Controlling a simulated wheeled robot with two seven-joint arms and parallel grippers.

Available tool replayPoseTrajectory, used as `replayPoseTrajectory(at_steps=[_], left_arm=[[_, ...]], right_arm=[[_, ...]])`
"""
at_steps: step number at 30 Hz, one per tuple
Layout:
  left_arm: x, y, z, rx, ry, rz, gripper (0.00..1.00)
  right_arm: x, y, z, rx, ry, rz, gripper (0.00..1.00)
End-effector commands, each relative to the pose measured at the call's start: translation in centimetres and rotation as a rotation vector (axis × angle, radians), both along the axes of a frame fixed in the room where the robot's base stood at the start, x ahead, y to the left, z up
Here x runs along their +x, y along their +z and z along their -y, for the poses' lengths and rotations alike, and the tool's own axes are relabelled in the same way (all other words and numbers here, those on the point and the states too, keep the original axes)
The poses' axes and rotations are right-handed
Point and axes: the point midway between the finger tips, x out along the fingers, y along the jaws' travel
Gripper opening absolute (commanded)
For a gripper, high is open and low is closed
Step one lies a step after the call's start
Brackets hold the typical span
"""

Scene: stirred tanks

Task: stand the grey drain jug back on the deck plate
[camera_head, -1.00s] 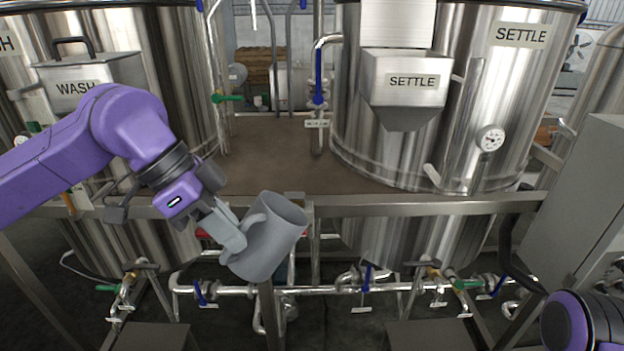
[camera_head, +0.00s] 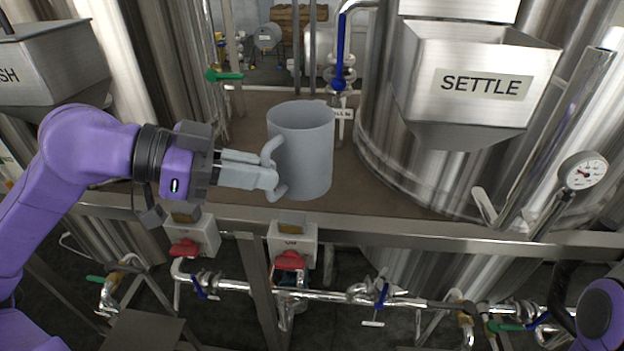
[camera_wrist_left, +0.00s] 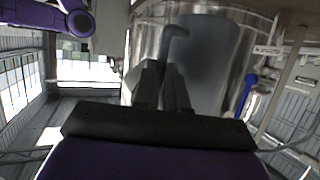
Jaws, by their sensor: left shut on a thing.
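The grey drain jug (camera_head: 305,150) is upright in the head view, in front of the brown deck plate (camera_head: 250,112) between the tanks. My left gripper (camera_head: 272,180) is shut on the jug's handle, on the jug's left side. The jug's base overlaps the plate's front part in the picture; I cannot tell if it touches. In the left wrist view the jug (camera_wrist_left: 205,65) shows beyond the fingers, with its handle between them. Of my right arm only a purple part shows at the lower right; its gripper is out of view.
The SETTLE tank (camera_head: 385,140) with its hopper (camera_head: 470,85) stands right of the jug. A dial gauge (camera_head: 582,171) sticks out at the right. A steel rail (camera_head: 400,232) runs along the deck's front, with red-handled switch boxes (camera_head: 292,243) below. A blue-handled valve (camera_head: 340,50) stands behind.

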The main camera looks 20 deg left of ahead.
Motion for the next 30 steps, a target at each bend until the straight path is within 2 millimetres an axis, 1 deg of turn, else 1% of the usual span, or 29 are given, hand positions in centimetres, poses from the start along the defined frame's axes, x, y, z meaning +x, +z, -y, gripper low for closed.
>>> replayPoseTrajectory(at_steps=[1,2,3,4,6,9,15,16,18,24,26,29,30], left_arm=[[1.5,-0.1,-0.1,-0.001,0.001,-0.011,0.0],[2.4,-0.6,-0.2,0.001,0.001,-0.01,0.0],[2.7,0.6,-0.3,-0.002,0.002,-0.008,0.0],[3.0,0.6,-0.4,-0.003,0.002,-0.009,0.0],[3.6,0.3,-0.5,-0.003,0.002,-0.009,0.0],[4.0,-0.1,-0.5,-0.003,0.002,-0.01,0.0],[4.2,-0.7,-0.3,-0.001,0.0,-0.005,0.0],[5.0,-1.6,-0.3,0.002,-0.002,-0.005,0.0],[6.6,-2.6,-0.4,0.007,-0.001,-0.004,0.0],[9.8,-6.8,-0.6,0.006,-0.001,-0.005,0.0],[10.4,-7.9,-0.6,0.006,-0.003,-0.003,0.0],[11.1,-8.7,-0.7,0.005,-0.003,-0.001,0.0],[11.6,-9.3,-0.8,0.008,0.0,-0.002,0.0]], right_arm=[[0.0,1.1,0.0,0.001,0.0,-0.001,0.43],[0.0,1.4,0.0,0.001,0.0,-0.001,0.43],[-0.1,3.8,0.0,0.0,-0.001,-0.002,0.43],[0.0,4.8,0.0,0.0,0.0,-0.001,0.43],[0.0,6.7,0.0,0.0,0.0,0.0,0.43],[0.0,9.0,0.0,0.0,0.0,0.0,0.43],[0.0,13.1,0.0,0.0,0.0,0.0,0.43],[0.0,12.6,0.0,0.0,0.0,0.0,0.43],[0.0,12.8,0.0,0.0,0.0,0.0,0.43],[0.0,12.9,0.0,0.0,0.0,0.0,0.43],[0.0,12.4,0.0,0.0,0.0,0.0,0.43],[0.0,12.0,0.0,0.0,0.0,0.0,0.43],[0.0,11.8,0.0,0.0,0.0,0.0,0.43]])
